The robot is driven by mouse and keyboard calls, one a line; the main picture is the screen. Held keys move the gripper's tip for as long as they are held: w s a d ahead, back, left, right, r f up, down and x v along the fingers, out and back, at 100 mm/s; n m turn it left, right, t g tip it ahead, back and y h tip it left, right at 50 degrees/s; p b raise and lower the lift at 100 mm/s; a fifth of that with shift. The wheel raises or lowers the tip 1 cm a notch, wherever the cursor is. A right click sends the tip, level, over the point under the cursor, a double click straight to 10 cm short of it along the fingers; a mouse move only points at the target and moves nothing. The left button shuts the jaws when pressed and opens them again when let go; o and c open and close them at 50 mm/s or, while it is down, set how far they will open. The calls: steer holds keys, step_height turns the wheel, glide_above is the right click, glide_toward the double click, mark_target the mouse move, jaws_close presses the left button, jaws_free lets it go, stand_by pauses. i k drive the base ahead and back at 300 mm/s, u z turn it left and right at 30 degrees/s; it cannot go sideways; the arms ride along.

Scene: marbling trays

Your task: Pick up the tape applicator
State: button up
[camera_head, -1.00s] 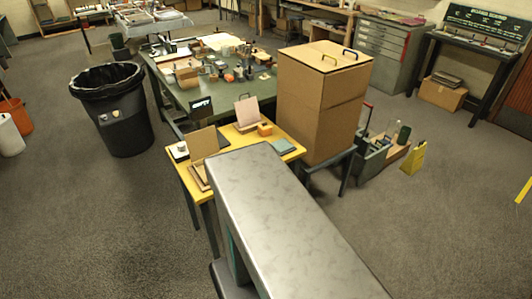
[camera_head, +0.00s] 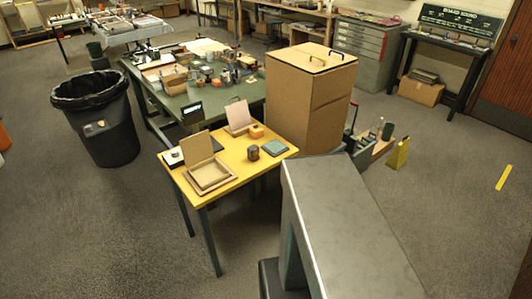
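I cannot single out the tape applicator with certainty at this size. A yellow table (camera_head: 229,178) stands in the middle of the view. On it are a small orange item (camera_head: 257,131), a small dark round-sided item (camera_head: 253,152) and a flat grey-green square (camera_head: 274,148). An open wooden box (camera_head: 209,175) with its lid up lies at the table's front left. My gripper is not in view. A large grey part of my own body fills the lower right, beside the table's right front.
A tall cardboard box (camera_head: 304,105) stands behind the yellow table's right side. A cluttered green table (camera_head: 180,98) is behind. A black bin (camera_head: 100,130) stands at left, and a yellow floor sign (camera_head: 399,153) at right. The floor at front left is clear.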

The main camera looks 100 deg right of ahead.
mark_target(253, 151)
steer(key=u, duration=0.3)
steer(key=k, duration=0.15)
steer(key=z, duration=2.25)
steer(key=i, duration=0.6)
steer(key=z, duration=0.05)
steer(key=k, duration=0.6)
steer(key=z, duration=0.05)
